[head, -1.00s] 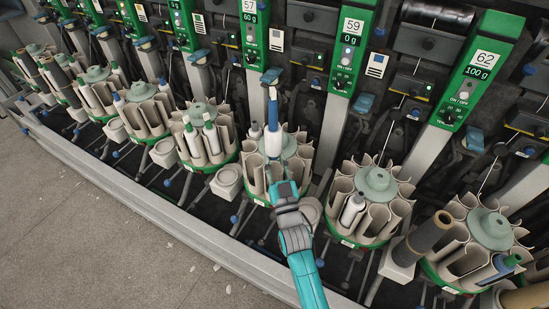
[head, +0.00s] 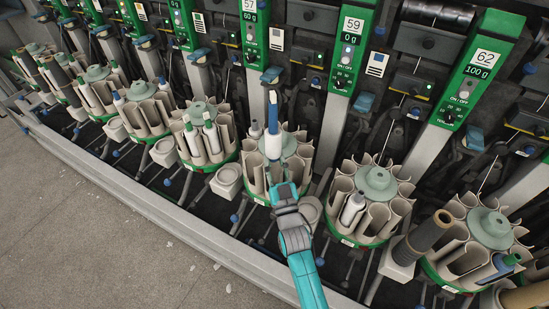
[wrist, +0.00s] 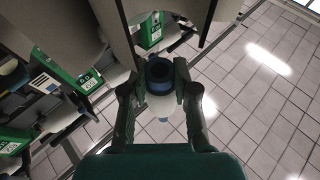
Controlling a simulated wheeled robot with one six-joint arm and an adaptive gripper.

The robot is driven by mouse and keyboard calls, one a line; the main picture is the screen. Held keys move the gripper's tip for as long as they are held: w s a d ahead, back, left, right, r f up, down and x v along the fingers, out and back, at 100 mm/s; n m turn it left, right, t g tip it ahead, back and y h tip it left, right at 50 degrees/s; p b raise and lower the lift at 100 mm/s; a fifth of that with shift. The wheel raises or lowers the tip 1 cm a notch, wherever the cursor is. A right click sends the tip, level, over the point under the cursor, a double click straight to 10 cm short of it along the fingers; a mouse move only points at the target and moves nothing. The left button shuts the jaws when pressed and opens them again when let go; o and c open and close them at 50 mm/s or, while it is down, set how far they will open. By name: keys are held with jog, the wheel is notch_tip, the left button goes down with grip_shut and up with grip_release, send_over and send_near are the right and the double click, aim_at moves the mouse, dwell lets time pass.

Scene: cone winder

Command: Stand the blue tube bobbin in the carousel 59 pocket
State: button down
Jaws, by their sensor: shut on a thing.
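The blue tube bobbin (head: 273,146) has white yarn on a blue tube with a pale tip. It stands about upright over the middle carousel (head: 288,181), in front of its hub. My gripper (head: 275,176) is shut on the bobbin's lower part, from the front. In the wrist view my fingers (wrist: 160,85) clasp the tube's dark blue open end (wrist: 160,75). The 59 panel (head: 352,25) is on a green post whose foot comes down just right of this carousel. Whether the bobbin's lower end is inside a pocket is hidden by my gripper.
A smaller bobbin (head: 255,131) stands in the same carousel, left of mine. The right carousel (head: 374,184) holds a white bobbin (head: 352,208). Another carousel (head: 201,113) stands to the left. A metal rail (head: 165,205) runs along the front, with open floor beyond.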

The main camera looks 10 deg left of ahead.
jog(key=shift+f, duration=0.75)
jog(key=c, duration=0.8)
grip_release()
jog(key=v, duration=1.2)
